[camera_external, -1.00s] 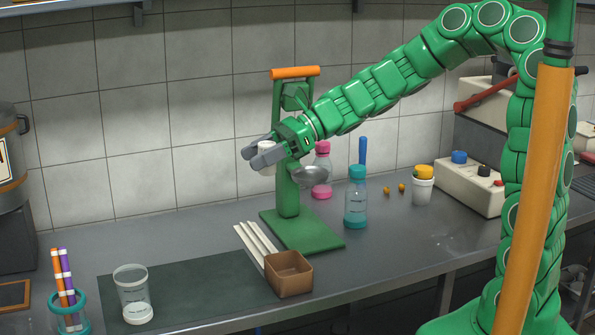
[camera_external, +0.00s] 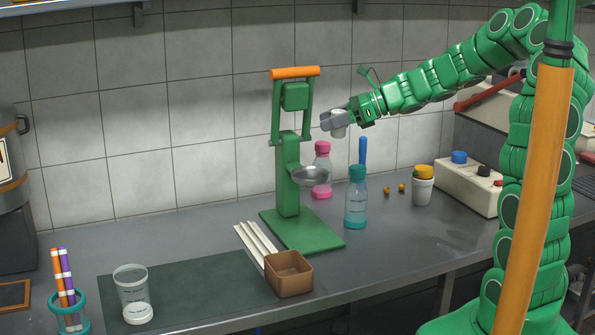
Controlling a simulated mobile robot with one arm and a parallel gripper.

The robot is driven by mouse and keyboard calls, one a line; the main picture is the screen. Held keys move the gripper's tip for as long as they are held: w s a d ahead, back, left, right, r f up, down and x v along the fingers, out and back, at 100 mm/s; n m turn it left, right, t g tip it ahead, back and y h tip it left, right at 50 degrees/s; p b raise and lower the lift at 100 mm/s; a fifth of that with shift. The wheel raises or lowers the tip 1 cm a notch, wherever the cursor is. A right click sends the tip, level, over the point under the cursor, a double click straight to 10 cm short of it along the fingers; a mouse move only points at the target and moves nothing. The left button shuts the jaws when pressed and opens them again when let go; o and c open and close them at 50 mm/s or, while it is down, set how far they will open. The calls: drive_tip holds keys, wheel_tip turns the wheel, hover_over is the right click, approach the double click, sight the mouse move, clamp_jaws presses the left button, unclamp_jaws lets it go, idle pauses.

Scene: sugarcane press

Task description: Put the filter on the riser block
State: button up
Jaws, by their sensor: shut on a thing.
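My gripper (camera_external: 328,122) is shut on a small white cup-like piece (camera_external: 339,131), which may be the filter. It holds the piece in the air, well above the counter, to the right of the green lever press (camera_external: 288,175). The fingers hide part of the piece. No block is clearly recognisable as the riser block; a brown, open-topped square box (camera_external: 289,276) stands on the counter in front of the press.
White strips (camera_external: 252,243) lie left of the brown box. A clear cup (camera_external: 134,294) stands on the dark mat (camera_external: 205,285). A teal-capped bottle (camera_external: 356,198), a pink-capped bottle (camera_external: 322,165) and a white cup with a yellow top (camera_external: 422,187) stand right of the press. The right front counter is clear.

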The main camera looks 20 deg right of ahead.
drive_tip(key=w+d+m+t, duration=0.1)
drive_tip(key=d, duration=0.5)
drive_tip(key=d+m+t+h, duration=0.1)
drive_tip(key=d, duration=0.4)
drive_tip(key=w+d+t+h, duration=0.1)
drive_tip(key=d, duration=0.5)
drive_tip(key=shift+w+d+f+m, duration=0.1)
drive_tip(key=shift+w+d+m, duration=0.25)
drive_tip(key=shift+m, duration=0.05)
drive_tip(key=s+d+m+t+h, duration=0.2)
drive_tip(key=s+d+m, duration=0.1)
drive_tip(key=d, duration=1.4)
hover_over(419, 167)
drive_tip(key=s, duration=0.1)
wheel_tip(419, 167, down, 14)
drive_tip(key=shift+s+a+r, duration=0.1)
drive_tip(key=shift+r, duration=0.05)
drive_tip(key=shift+w+d+f, duration=0.1)
drive_tip(key=shift+w+f, duration=0.3)
drive_tip(key=shift+f, duration=0.2)
drive_tip(key=shift+w+d+f, duration=0.1)
drive_tip(key=shift+w+f, duration=0.25)
drive_tip(key=shift+f, duration=1.4)
drive_tip(key=shift+f, duration=0.1)
drive_tip(key=o, duration=1)
